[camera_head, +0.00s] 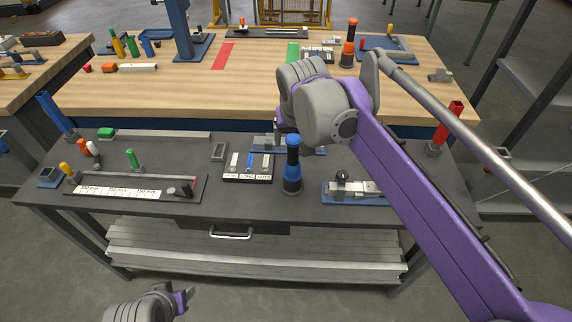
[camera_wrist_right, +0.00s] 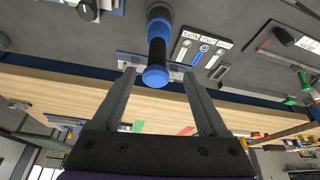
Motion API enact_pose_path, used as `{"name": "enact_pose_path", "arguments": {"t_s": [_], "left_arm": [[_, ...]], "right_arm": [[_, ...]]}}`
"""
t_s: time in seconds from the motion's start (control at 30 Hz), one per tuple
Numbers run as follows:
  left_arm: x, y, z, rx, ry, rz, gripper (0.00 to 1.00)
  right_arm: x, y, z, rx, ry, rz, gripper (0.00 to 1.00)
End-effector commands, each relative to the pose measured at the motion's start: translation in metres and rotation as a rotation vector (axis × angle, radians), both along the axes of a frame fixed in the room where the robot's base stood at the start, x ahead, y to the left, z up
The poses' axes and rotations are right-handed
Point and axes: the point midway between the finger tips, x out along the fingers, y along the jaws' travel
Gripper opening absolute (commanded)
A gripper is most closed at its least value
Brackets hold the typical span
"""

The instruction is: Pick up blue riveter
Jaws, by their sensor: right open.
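The blue riveter (camera_head: 292,170) stands upright on the dark front table, with a blue top, a black middle and a blue and black base. My right arm reaches over the table, and its grey wrist is just above and to the right of the riveter. In the right wrist view, my right gripper (camera_wrist_right: 159,73) is open, and the blue riveter (camera_wrist_right: 157,48) shows between its fingers with a gap on each side. Its depth between the fingers is hard to judge. Part of my left arm's end (camera_head: 180,300) shows at the bottom left; its jaws are unclear.
A labelled tray of small tools (camera_head: 248,178) lies just left of the riveter. A blue-based fixture (camera_head: 345,200) lies to its right. A long ruler-like tray (camera_head: 130,188) is at the left. An orange and black riveter (camera_head: 349,45) stands on the wooden table behind.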

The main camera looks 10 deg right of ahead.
Motion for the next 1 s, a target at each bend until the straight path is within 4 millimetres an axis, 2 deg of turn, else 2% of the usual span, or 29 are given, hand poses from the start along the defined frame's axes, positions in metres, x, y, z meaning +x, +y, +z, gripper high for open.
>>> {"name": "enact_pose_path", "arguments": {"t_s": [0.13,0.37,0.7,1.0], "left_arm": [[-0.001,0.000,-0.003,0.000,0.001,0.000,0.50],[-0.001,0.000,-0.003,0.000,0.002,0.000,0.50],[-0.001,0.000,-0.004,0.000,0.002,0.000,0.50],[-0.001,0.000,-0.004,0.000,0.002,0.000,0.50]], "right_arm": [[0.009,-0.002,-0.024,0.000,0.000,0.000,0.77],[0.017,-0.003,-0.041,0.001,0.000,0.000,0.77],[0.035,-0.009,-0.082,0.001,-0.001,0.000,0.77],[0.037,-0.009,-0.085,0.000,-0.001,0.001,0.75]]}}
